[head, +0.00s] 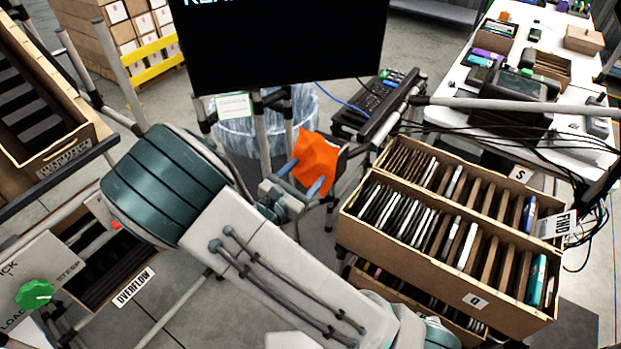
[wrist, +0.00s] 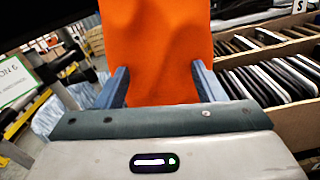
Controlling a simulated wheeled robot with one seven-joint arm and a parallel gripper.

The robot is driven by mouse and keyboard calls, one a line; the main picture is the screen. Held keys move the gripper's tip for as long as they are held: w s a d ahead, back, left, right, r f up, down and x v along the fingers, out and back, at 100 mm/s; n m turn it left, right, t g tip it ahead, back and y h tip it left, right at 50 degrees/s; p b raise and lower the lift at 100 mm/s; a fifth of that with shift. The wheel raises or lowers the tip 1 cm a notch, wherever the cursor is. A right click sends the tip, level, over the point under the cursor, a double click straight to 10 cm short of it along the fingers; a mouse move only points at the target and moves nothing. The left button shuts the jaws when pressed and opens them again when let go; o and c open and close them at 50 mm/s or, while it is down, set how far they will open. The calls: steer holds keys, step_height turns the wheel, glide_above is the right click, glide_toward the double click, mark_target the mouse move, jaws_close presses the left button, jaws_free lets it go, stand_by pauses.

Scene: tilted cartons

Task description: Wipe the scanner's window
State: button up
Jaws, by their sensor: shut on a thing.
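My gripper (head: 302,179) is shut on an orange cloth (head: 316,158), in the middle of the head view. In the wrist view the cloth (wrist: 157,45) stands up between the two blue-grey fingers and fills the upper middle. A dark piece with a grey edge (head: 342,160) shows just right of the cloth in the head view; I cannot tell whether it is part of the scanner. The cloth hides what lies behind it. I cannot make out the scanner's window in either view.
Cartons of upright thin items (head: 452,284) stand close on the right. A black monitor (head: 280,40) hangs above, with a keyboard (head: 378,98) beside it. A bin with a clear liner (head: 262,132) is behind my gripper. A cluttered white table (head: 455,105) stands at the right.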

steer(key=shift+w+a+r, duration=0.1)
steer(key=shift+w+a, duration=0.15)
steer(key=shift+w, duration=0.1)
steer(key=shift+s+a, duration=0.15)
steer(key=shift+a, duration=0.05)
steer(key=shift+p+v, duration=0.4)
steer(key=shift+v, duration=2.3)
steer(key=v, duration=0.3)
